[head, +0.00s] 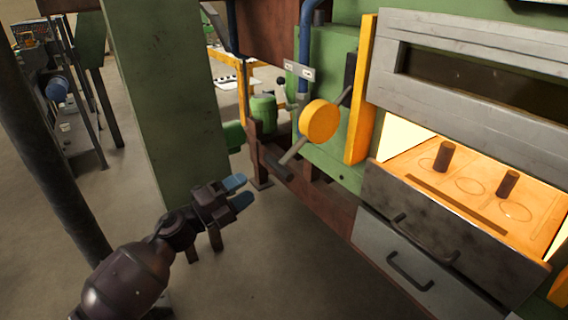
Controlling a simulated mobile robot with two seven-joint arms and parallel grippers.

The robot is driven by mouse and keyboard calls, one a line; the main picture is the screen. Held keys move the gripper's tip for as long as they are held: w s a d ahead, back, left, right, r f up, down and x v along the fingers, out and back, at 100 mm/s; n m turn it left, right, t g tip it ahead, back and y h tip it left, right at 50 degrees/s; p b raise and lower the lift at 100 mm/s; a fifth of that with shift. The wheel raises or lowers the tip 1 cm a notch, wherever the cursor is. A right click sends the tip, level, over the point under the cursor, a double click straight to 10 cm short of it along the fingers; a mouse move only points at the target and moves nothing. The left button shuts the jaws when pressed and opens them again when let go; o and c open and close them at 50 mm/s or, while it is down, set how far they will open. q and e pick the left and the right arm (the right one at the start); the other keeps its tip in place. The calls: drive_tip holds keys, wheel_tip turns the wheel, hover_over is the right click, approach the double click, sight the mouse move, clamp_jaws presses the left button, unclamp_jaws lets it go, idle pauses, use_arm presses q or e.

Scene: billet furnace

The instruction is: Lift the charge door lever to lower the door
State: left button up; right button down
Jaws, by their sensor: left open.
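The charge door lever (292,152) is a grey bar with a dark grip at its lower end. It slants down and left from a round yellow hub (320,121) on the green furnace side. The grey charge door (470,88), with a long dark slot, is up, and the glowing furnace mouth shows below it. My left gripper (240,192) has blue fingertips, is open and empty, and appears left of and lower than the lever grip, apart from it. My right gripper is not in view.
Two dark billets (444,156) stand on the glowing hearth (470,186). Below it are a dark front panel and a grey drawer (395,255), each with a handle. A green column (165,90) stands behind my left arm. Floor between gripper and furnace is clear.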

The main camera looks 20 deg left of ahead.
sight(279, 168)
use_arm(q)
drive_tip(key=x, duration=1)
drive_tip(key=shift+w+d+f, duration=0.15)
drive_tip(key=shift+w, duration=0.15)
clamp_jaws()
